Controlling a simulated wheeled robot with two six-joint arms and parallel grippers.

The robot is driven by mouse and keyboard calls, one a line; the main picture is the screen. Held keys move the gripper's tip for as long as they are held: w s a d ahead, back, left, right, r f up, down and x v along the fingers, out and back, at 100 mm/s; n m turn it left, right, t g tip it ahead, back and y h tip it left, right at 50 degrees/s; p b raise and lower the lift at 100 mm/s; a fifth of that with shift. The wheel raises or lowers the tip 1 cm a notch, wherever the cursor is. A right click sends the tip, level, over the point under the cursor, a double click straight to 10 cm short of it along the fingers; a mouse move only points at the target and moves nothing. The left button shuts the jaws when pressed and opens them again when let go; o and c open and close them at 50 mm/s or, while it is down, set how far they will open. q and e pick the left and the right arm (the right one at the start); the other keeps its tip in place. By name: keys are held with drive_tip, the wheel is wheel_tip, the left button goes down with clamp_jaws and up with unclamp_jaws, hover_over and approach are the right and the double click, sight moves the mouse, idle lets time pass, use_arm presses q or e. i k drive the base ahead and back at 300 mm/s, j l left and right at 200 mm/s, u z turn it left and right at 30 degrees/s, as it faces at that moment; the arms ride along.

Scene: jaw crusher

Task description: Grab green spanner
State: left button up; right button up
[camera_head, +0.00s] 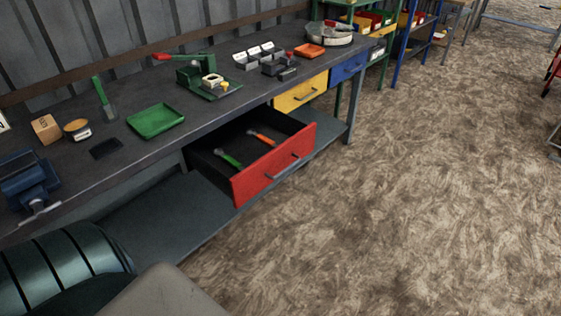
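A green spanner (228,159) lies inside the open red drawer (272,171) under the workbench. An orange spanner (262,138) lies in the same drawer, to the right of and behind the green one, apart from it. The drawer is pulled out toward the floor side, and its inside is dark. Neither of my grippers shows in the head view.
The dark workbench (115,160) carries a green tray (155,120), a green-handled tool (103,98), a blue vise (28,182) and a green press (195,72). Yellow (300,93) and blue (348,66) drawers are shut.

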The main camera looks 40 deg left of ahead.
sight(217, 152)
drive_tip(key=u, duration=1.4)
